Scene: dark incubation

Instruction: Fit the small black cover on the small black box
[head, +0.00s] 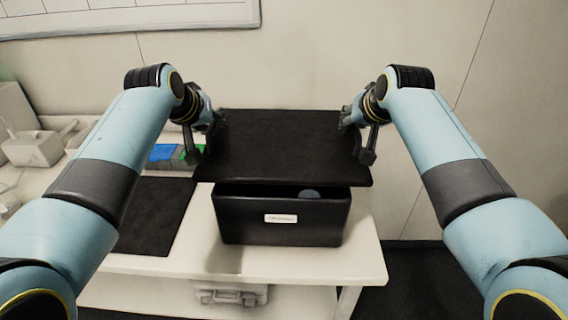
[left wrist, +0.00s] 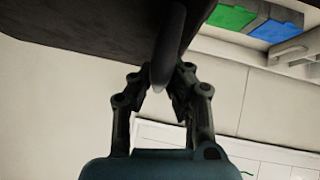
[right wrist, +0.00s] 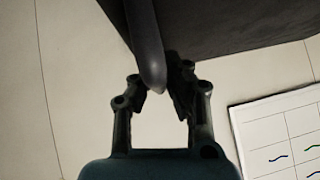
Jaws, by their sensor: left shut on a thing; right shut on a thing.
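The black cover (head: 285,145) is held up between my two grippers, above the black box and tilted so that its top faces me. The black box (head: 335,225) stands on the white table with a white label on its front. A gap shows between the cover's front edge and the box's rim, with a small bluish round thing (head: 309,194) visible inside.
A dark mat (head: 157,215) lies on the white table (head: 285,262) left of the box. Blue and green items (head: 165,153) sit behind the mat. White devices (head: 33,148) stand at the far left. The box is near the table's front right corner.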

